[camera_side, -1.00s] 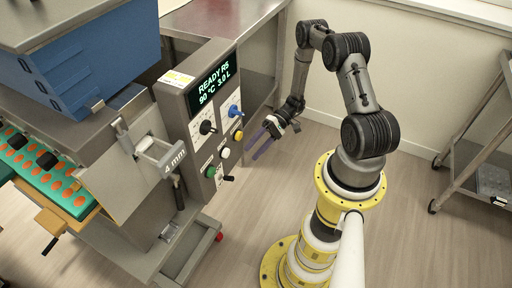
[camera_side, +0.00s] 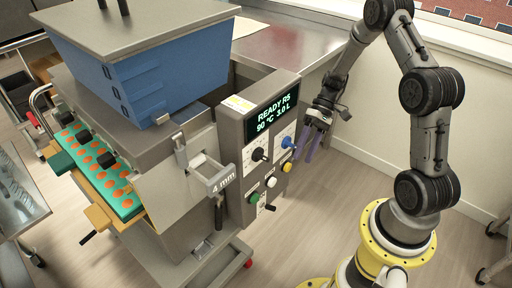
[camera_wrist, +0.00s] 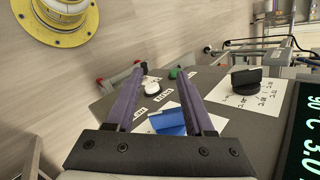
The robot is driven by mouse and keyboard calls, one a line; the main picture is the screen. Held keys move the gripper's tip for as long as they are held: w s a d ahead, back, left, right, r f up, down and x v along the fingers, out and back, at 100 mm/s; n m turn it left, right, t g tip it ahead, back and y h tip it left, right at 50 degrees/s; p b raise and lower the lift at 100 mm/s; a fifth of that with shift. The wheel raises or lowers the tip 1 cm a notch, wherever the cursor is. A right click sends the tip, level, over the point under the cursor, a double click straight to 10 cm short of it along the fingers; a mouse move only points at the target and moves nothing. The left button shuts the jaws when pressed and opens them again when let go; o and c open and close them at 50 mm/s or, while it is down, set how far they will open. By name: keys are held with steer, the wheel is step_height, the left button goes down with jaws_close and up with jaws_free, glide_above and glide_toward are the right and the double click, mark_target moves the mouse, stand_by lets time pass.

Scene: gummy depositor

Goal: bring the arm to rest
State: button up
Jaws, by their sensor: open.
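My gripper (camera_side: 309,150) has two long purple fingers. In the side view they hang downward just right of the control panel (camera_side: 249,172), near the blue knob (camera_side: 287,142). In the wrist view the gripper (camera_wrist: 158,76) is open, with the fingers apart. The blue knob (camera_wrist: 168,122) shows between the fingers near their base, and nothing is gripped. Whether a finger touches the knob or panel cannot be told. My arm is raised and bent, with its elbow at the top edge of the side view.
The panel carries a display (camera_side: 271,113), a black knob (camera_side: 259,154), a yellow button (camera_side: 287,167), a white button (camera_side: 271,182) and a green button (camera_side: 254,197). A blue hopper (camera_side: 150,75) and a mould tray (camera_side: 100,165) with orange cavities stand left.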

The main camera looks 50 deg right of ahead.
steer(key=s+a+r+n+h, duration=0.1)
steer(key=s+a+r+h, duration=0.15)
steer(key=r, duration=0.45)
steer(key=s+a+r+n+h, duration=0.1)
steer(key=a+r+h, duration=0.2)
steer(key=r, duration=0.5)
steer(key=s+a+r+n+t+h, duration=0.1)
steer(key=s+a+r+t+h, duration=0.2)
steer(key=s+r+t, duration=0.3)
steer(key=s+r, duration=0.2)
steer(key=s, duration=0.3)
steer(key=shift+a+n+t, duration=0.35)
steer(key=shift+n+t, duration=0.05)
steer(key=shift+s+r+h, duration=0.1)
steer(key=shift+h, duration=0.15)
